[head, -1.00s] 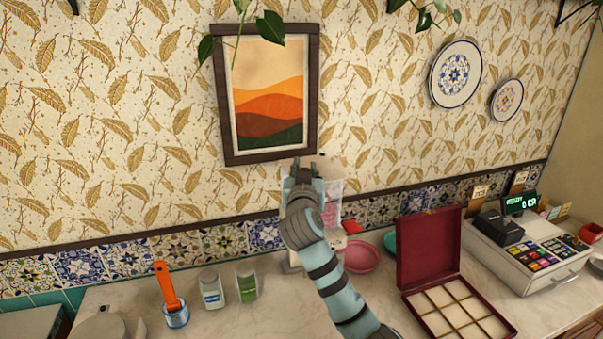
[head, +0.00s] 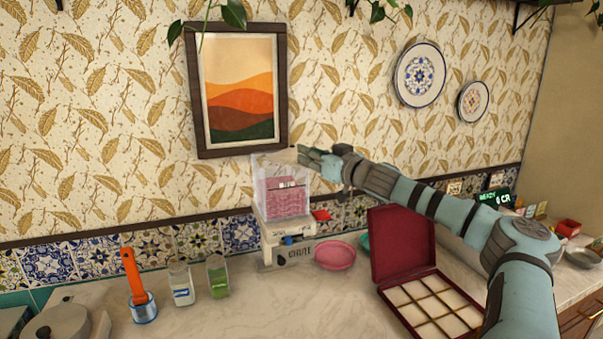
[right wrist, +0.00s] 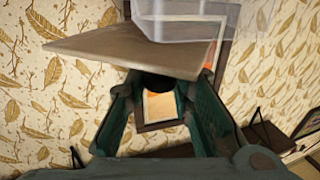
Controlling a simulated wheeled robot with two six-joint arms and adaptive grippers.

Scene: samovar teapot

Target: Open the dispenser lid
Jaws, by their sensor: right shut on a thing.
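The dispenser (head: 283,197) stands against the tiled wall in the head view. Its clear box holds pink contents above a white base (head: 288,253) marked CHUTE. My right gripper (head: 309,155) is at the top right of the box. In the right wrist view, my right gripper (right wrist: 161,84) is shut on the black knob (right wrist: 156,81) of the flat brownish lid (right wrist: 115,51). The clear box (right wrist: 200,18) shows beyond the lid. I cannot tell how far the lid stands open. My left gripper is out of view.
A pink bowl (head: 335,256) sits right of the base. An open dark red box (head: 403,250) with compartments is further right. Two jars (head: 181,284) and a cup with an orange-handled tool (head: 133,273) stand left. The front counter (head: 270,312) is clear.

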